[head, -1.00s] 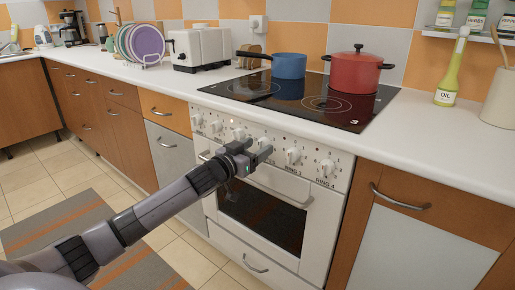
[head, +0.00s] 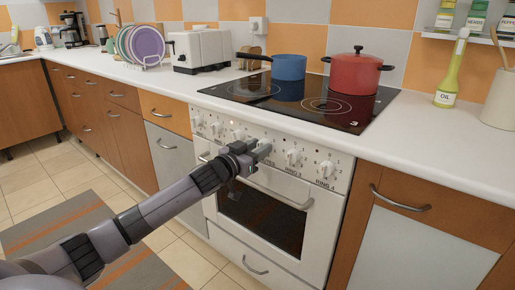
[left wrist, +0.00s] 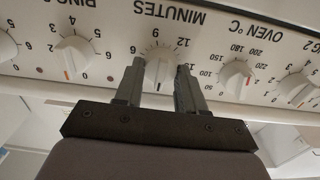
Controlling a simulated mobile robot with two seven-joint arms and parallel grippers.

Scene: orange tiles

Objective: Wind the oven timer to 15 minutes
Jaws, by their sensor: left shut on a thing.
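The oven timer knob (left wrist: 159,66) is white and sits under the upside-down label MINUTES in the left wrist view. In the head view my left gripper (head: 262,148) is at the control panel of the white oven (head: 262,215) and hides the timer knob. I cannot read the timer setting surely. My right gripper is not in view.
An OVEN °C knob (left wrist: 236,77) and a ring knob (left wrist: 74,56) flank the timer closely. The oven door handle (head: 280,192) runs below the panel. A blue pan (head: 289,66) and a red pot (head: 355,74) stand on the hob above.

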